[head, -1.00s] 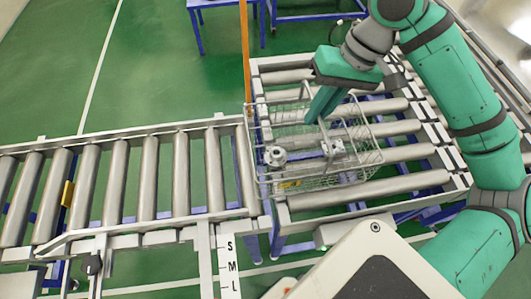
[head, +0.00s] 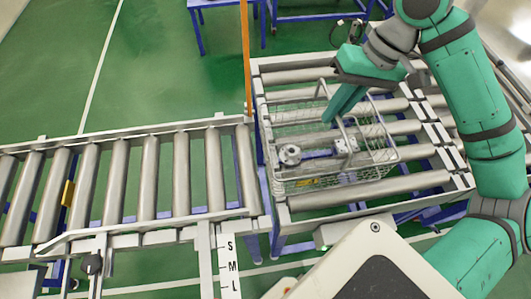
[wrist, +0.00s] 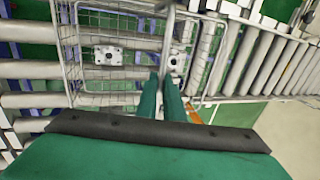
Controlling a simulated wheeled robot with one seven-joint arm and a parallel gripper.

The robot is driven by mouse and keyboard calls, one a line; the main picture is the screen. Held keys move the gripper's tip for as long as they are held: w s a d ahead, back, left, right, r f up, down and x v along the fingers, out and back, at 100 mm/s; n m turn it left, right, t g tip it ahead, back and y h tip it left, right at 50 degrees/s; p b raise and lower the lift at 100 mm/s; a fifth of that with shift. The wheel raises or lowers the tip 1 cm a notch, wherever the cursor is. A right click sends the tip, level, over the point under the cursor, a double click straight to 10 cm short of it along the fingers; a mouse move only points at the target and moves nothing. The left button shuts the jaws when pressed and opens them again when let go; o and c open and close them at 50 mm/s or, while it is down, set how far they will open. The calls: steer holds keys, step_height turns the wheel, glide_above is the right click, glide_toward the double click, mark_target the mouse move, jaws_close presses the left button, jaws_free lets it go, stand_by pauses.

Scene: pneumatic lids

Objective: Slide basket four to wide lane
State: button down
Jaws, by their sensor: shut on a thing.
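A wire basket (head: 381,158) sits on the wide roller section (head: 425,181) at the right. My gripper (head: 332,119) comes down from above and is shut on the basket's raised handle bar. In the wrist view, the fingers of my gripper (wrist: 167,78) meet the bar over the middle of the basket (wrist: 75,50). The exact contact is partly hidden by the fingers. I cannot read any number on the basket.
A narrower roller lane (head: 118,180) runs off to the left and is empty. An orange post (head: 245,60) stands at the junction's back corner. An S-M-L label (head: 230,268) is at the front. Bare rollers lie right of the basket.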

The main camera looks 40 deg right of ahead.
steer(key=shift+d, duration=0.1)
steer(key=s+d, duration=0.4)
steer(key=d, duration=0.2)
steer(key=shift+d, duration=0.3)
stand_by(0.8)
steer(key=shift+s, duration=0.1)
steer(key=s+d, duration=0.1)
steer(key=d, duration=0.1)
steer(key=s+d, duration=0.1)
steer(key=shift+s+d, duration=0.3)
steer(key=shift+d, duration=0.05)
stand_by(0.5)
stand_by(0.5)
steer(key=c, duration=1.8)
jaws_free()
